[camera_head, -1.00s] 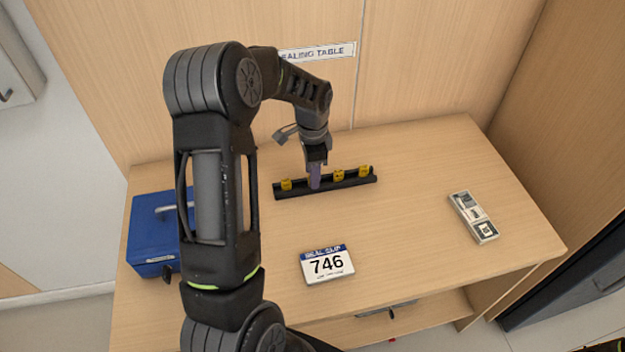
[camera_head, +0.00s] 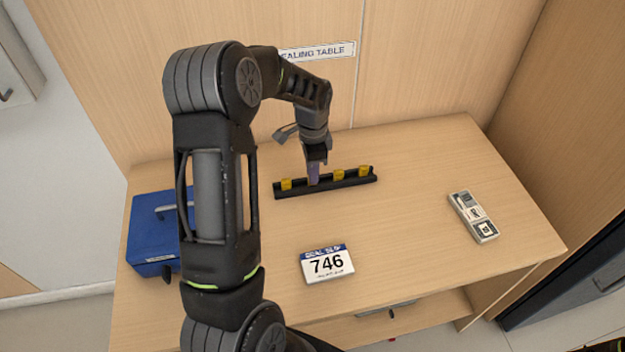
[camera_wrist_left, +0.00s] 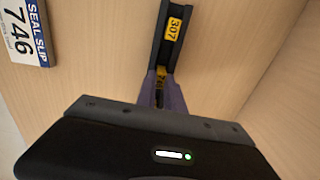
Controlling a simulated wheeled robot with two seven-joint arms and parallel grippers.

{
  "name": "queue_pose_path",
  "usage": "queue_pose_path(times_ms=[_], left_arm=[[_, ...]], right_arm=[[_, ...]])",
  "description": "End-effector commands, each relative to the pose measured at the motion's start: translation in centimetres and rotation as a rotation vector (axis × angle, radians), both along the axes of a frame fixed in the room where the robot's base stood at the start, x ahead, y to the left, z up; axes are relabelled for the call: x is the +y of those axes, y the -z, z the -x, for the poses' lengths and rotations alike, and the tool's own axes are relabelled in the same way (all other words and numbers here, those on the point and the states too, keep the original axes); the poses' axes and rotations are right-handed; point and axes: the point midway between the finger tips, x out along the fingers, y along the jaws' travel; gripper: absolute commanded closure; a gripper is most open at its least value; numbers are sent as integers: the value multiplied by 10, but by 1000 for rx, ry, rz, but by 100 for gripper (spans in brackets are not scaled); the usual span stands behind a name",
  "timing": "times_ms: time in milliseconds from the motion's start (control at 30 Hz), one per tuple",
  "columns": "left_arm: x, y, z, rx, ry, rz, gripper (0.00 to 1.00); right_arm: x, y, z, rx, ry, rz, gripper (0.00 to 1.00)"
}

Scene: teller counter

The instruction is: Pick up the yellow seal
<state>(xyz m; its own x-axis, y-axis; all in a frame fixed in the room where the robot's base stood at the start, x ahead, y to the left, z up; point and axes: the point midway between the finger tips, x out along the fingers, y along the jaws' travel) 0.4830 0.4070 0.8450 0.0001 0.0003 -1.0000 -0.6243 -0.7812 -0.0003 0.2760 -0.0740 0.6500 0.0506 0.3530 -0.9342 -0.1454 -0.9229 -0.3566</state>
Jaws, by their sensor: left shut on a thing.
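Several yellow seals sit in a black rack (camera_head: 326,186) at the back middle of the table. In the head view one seal (camera_head: 286,184) is left of my left gripper (camera_head: 314,177), and two more, a nearer seal (camera_head: 339,175) and a farther seal (camera_head: 364,171), are to its right. My left gripper's purple fingers reach down into the rack. In the left wrist view they are shut on a yellow seal (camera_wrist_left: 161,77), mostly hidden, its number not fully readable. A seal marked 307 (camera_wrist_left: 173,28) lies in the rack beyond. My right gripper is not in view.
A white slip reading 746 (camera_head: 327,264) lies at the table's front middle. A blue box (camera_head: 153,240) stands at the left, partly behind my arm. A small grey-white device (camera_head: 474,217) lies at the right. Bare tabletop separates the rack, slip and device.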

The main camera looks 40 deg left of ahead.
Motion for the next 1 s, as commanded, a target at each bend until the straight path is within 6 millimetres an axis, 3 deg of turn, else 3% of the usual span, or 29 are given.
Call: queue_pose_path(times_ms=[467,1000], left_arm=[[0,-7,0,-1,0,0,100],[0,-94,-1,-2,0,0,100]], right_arm=[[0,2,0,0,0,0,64],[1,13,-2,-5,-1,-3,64]])
